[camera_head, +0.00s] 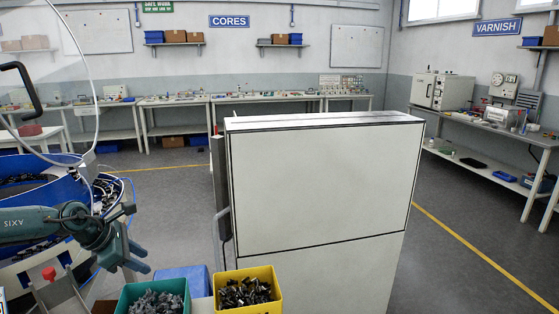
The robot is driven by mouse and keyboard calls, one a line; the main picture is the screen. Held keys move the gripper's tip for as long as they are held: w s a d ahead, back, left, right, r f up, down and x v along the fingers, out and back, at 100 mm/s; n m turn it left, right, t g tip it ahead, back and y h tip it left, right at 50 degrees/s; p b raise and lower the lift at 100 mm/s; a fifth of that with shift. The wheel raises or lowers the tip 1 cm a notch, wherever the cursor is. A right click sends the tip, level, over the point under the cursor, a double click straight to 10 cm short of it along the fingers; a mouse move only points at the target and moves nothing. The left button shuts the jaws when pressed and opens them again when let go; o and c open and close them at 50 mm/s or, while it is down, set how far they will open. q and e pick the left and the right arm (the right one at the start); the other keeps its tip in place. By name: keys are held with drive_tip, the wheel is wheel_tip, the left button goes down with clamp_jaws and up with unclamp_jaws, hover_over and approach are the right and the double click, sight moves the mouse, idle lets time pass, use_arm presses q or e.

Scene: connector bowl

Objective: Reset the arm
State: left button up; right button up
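My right gripper is not in view.
A large white cabinet (320,185) blocks the middle. A red knob (48,273) is below the arm. Workbenches (175,101) line the back wall. Open floor (450,260) lies right.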

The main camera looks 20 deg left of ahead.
use_arm(q)
drive_tip(key=d+f+n+t+h, duration=0.1)
drive_tip(key=d+f+n+t, duration=0.5)
drive_tip(key=d+n, duration=0.5)
drive_tip(key=s+d+f+n+g+y, duration=0.1)
drive_tip(key=s+d+f+n+y, duration=0.1)
drive_tip(key=n, duration=0.6)
drive_tip(key=s+d+f+n+g+y, duration=0.1)
drive_tip(key=s+d+f+n+y, duration=0.1)
drive_tip(key=s+n, duration=0.5)
drive_tip(key=s+d+f+n+g+y, duration=0.2)
drive_tip(key=s+d+f+n+y, duration=0.1)
drive_tip(key=n, duration=0.7)
drive_tip(key=shift+s+d+f+n, duration=0.2)
drive_tip(key=shift+s+d, duration=0.2)
drive_tip(key=shift+d, duration=0.15)
drive_tip(key=shift+s+d+f+n, duration=0.1)
drive_tip(key=shift+s+d+f, duration=0.05)
drive_tip(key=shift+s+d, duration=0.35)
drive_tip(key=s+d+n+g+h, duration=0.5)
drive_tip(key=s+d, duration=0.3)
drive_tip(key=d, duration=0.3)
drive_tip(key=w+d+f+t, duration=0.2)
drive_tip(key=f+t, duration=0.1)
drive_tip(key=f, duration=0.2)
drive_tip(key=w+d+f+t+h, duration=0.1)
drive_tip(key=w+d+f+t, duration=0.2)
drive_tip(key=f, duration=0.2)
drive_tip(key=shift+s+a+f, duration=0.1)
